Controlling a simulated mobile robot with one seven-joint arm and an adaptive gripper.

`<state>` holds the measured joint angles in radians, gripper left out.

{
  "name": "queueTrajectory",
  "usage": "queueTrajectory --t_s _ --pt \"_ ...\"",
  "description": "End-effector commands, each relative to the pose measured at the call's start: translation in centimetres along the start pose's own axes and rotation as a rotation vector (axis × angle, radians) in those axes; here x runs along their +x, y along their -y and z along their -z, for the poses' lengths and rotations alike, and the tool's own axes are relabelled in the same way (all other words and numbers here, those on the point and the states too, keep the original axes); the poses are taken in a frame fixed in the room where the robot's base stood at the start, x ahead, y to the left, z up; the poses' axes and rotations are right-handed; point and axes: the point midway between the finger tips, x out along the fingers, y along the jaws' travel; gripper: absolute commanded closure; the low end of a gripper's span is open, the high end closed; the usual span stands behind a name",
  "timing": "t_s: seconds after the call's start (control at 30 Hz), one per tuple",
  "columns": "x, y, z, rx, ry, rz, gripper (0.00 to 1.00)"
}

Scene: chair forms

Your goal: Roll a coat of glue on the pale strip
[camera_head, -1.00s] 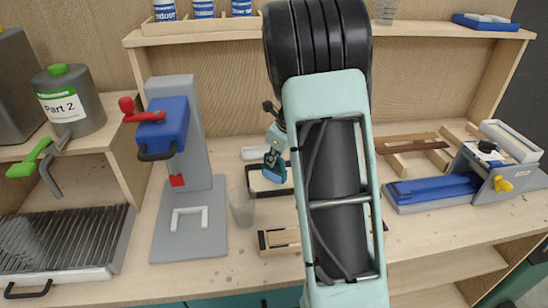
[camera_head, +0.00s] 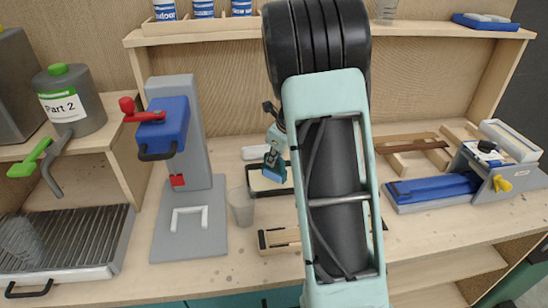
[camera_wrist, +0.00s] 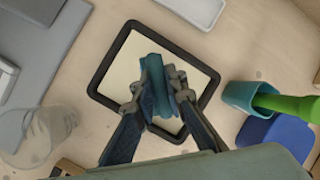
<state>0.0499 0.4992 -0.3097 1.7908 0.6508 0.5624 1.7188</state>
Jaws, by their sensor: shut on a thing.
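My gripper (camera_wrist: 160,100) is shut on a teal-blue tool (camera_wrist: 152,68), seemingly the roller; its handle is mostly hidden between the fingers. The tool also shows as a blue patch in the head view (camera_head: 274,168). It is over a black-rimmed tray (camera_wrist: 108,62) with a flat cream surface, probably glue. The tray also shows in the head view (camera_head: 268,193); whether the tool touches the cream surface I cannot tell.
A clear cup (camera_head: 241,207) stands left of the tray, beside a grey press (camera_head: 187,130). In the wrist view, a teal cup (camera_wrist: 245,98) with a green-handled item stands right of the tray. A blue clamp fixture (camera_head: 432,190) is at the right.

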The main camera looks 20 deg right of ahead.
Motion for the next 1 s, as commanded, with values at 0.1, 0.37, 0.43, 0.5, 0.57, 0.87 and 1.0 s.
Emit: queueTrajectory --t_s 0.1,0.37,0.43,0.5,0.57,0.87,1.0 --pt "0.1 -0.1 0.1 0.001 -0.001 -0.001 1.00" --pt "0.1 -0.1 0.1 0.001 -0.002 -0.002 1.00" --pt "0.1 -0.1 0.1 0.001 -0.002 -0.003 1.00" --pt "-0.1 -0.1 0.0 0.001 -0.002 -0.003 1.00" --pt "-0.5 0.0 -0.1 0.001 -0.002 -0.003 1.00" --pt "-2.8 0.6 -1.1 0.000 -0.001 -0.001 1.00" --pt "-3.9 0.8 -1.6 0.000 0.000 -0.001 1.00"
